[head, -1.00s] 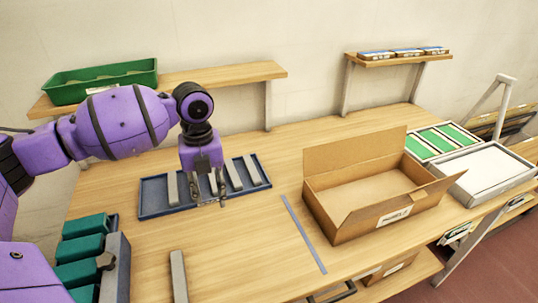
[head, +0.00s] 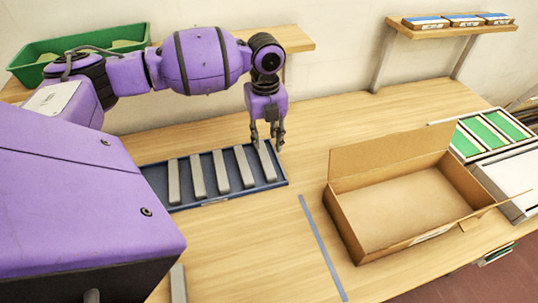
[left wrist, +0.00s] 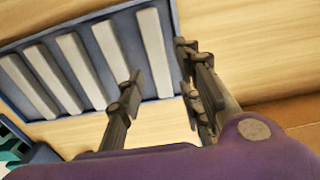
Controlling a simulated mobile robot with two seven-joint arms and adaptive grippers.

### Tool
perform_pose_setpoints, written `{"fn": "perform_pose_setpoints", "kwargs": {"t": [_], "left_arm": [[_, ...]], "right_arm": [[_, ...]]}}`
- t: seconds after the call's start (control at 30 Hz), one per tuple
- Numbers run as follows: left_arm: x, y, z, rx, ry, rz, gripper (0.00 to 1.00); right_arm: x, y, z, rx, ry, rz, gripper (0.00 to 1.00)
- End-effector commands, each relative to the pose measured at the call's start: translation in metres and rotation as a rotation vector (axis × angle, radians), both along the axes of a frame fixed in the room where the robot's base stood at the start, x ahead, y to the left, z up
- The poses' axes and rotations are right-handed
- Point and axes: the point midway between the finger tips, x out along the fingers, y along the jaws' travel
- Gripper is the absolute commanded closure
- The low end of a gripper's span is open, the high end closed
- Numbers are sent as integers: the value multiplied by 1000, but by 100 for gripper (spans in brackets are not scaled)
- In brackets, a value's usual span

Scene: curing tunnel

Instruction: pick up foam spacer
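Several grey foam spacer bars, among them one at the left (head: 173,181), lie side by side in a shallow blue tray (head: 232,196). My left gripper (head: 267,145) is at the right end of the tray, over the rightmost bar (head: 265,163). In the left wrist view, the fingers of my left gripper (left wrist: 160,88) are apart. The rightmost bar (left wrist: 154,45) lies between their lines, with one finger at each side. I cannot tell whether the fingers touch it. My right gripper is not in view.
An open cardboard box (head: 400,205) stands right of the tray, beyond a blue-grey strip (head: 322,247) on the table. Another grey bar (head: 178,285) lies at the front, partly hidden by my arm. A green bin (head: 30,62) sits on the back shelf.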

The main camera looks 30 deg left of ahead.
Motion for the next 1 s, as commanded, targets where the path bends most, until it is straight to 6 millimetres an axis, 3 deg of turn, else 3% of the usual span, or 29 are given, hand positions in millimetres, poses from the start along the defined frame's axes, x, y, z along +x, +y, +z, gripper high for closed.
{"fn": "perform_pose_setpoints", "kwargs": {"t": [0.23,0.5,0.77,0.93,1.0], "left_arm": [[-2,0,-24,0,1,-2,67],[-4,1,-62,-2,1,-2,67],[-4,1,-67,-1,-1,-3,67],[-4,1,-67,-1,-1,-3,90],[-4,1,-67,-1,-1,-3,90]], "right_arm": [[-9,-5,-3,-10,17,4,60],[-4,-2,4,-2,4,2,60],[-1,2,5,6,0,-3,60],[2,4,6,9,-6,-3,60],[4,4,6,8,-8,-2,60]]}}
